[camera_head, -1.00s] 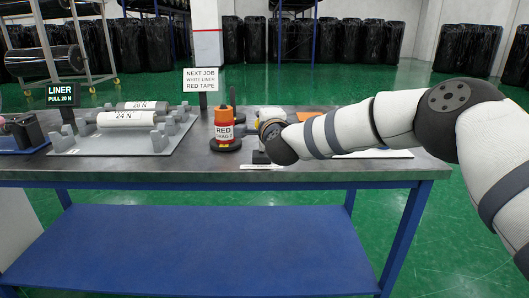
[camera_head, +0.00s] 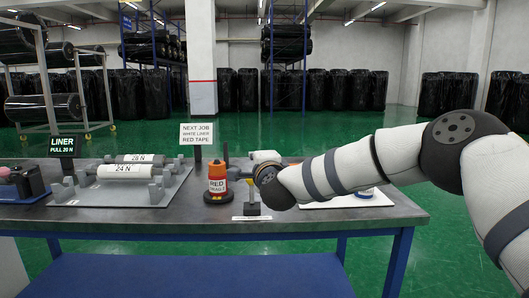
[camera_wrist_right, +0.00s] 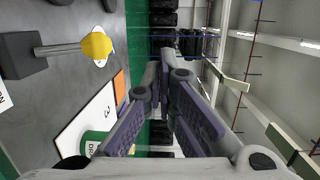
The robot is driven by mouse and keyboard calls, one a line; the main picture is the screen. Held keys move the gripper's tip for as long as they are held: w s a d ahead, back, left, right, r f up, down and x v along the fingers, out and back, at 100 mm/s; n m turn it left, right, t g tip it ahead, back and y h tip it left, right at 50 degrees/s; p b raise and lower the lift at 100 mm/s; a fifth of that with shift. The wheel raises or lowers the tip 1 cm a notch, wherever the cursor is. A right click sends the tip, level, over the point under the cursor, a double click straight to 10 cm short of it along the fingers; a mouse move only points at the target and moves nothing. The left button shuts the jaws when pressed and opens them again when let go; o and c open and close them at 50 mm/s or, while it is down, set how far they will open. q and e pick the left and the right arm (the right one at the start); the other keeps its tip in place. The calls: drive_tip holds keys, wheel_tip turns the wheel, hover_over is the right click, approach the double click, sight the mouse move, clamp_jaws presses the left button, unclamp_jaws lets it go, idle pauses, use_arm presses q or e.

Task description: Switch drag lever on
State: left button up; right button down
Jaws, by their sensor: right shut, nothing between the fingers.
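In the right wrist view the yellow knob (camera_wrist_right: 97,46) sits on a grey rod from a dark block. My right gripper (camera_wrist_right: 163,72) is shut and empty, apart from the knob, which lies to its left in that view. In the head view the gripper is mostly hidden by my wrist. My left gripper is out of view.
A grey rack with labelled white rolls (camera_head: 125,170) lies left on the table. A LINER sign (camera_head: 62,145) and a NEXT JOB sign (camera_head: 197,134) stand behind. A white board (camera_head: 338,201) lies right, under my arm. The table front is mostly clear.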

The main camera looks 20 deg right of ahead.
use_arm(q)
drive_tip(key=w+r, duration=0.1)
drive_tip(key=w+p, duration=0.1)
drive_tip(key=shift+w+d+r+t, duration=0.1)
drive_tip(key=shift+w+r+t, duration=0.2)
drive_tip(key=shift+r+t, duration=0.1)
use_arm(e)
drive_tip(key=s+r, duration=0.1)
drive_tip(key=s, duration=0.1)
drive_tip(key=s+r, duration=0.2)
drive_tip(key=shift+r, duration=0.1)
drive_tip(key=shift+a, duration=0.1)
